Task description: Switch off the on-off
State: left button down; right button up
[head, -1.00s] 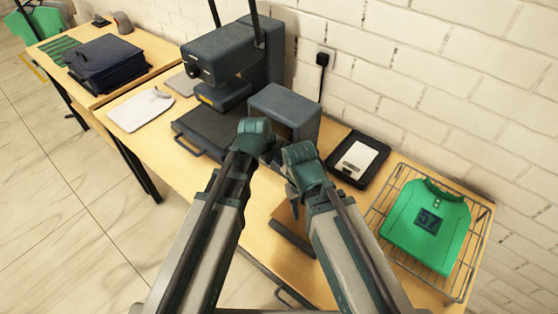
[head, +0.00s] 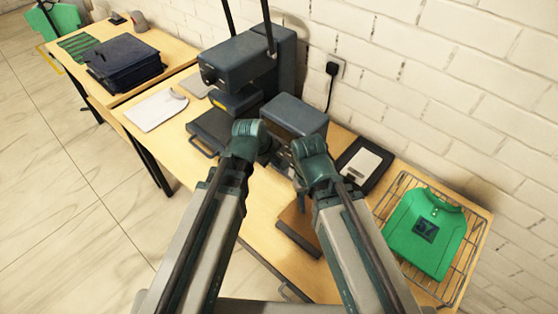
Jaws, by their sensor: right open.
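I cannot make out an on-off switch by itself. A dark grey heat press (head: 245,60) stands against the wall, with dark knobs on its front end. A dark grey box-shaped machine (head: 297,113) stands to its right, its front partly hidden by my wrists. My right gripper (head: 298,181) hangs under its green wrist, in front of this machine, open and empty as far as shows. My left arm reaches to the front of the same machine; its fingers are hidden behind its wrist.
A wall socket (head: 340,67) with a black plug and cable is behind the machine. A black tray (head: 347,151) holds a pale item. A wire rack (head: 385,216) bears a green shirt (head: 425,235). A white cloth (head: 155,109) and dark folded garments (head: 124,62) lie left.

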pick_arm(q)
jog(key=r, duration=0.1)
jog(key=r+p, duration=0.2)
jog(key=shift+s+a+r, duration=0.2)
jog(key=shift+s+r, duration=0.05)
pick_arm(e)
notch_tip(320, 180, up, 3)
jog(key=shift+r, duration=0.2)
pick_arm(q)
jog(key=s+a+f+m+g+y+b, duration=0.1)
jog(key=s+f+m+g+y, duration=0.2)
jog(key=s+m, duration=0.9)
jog(key=shift+m+g+y, duration=0.7)
jog(key=shift+m, duration=0.4)
pick_arm(e)
jog(key=shift+f, duration=0.6)
pick_arm(q)
jog(key=shift+a, duration=0.1)
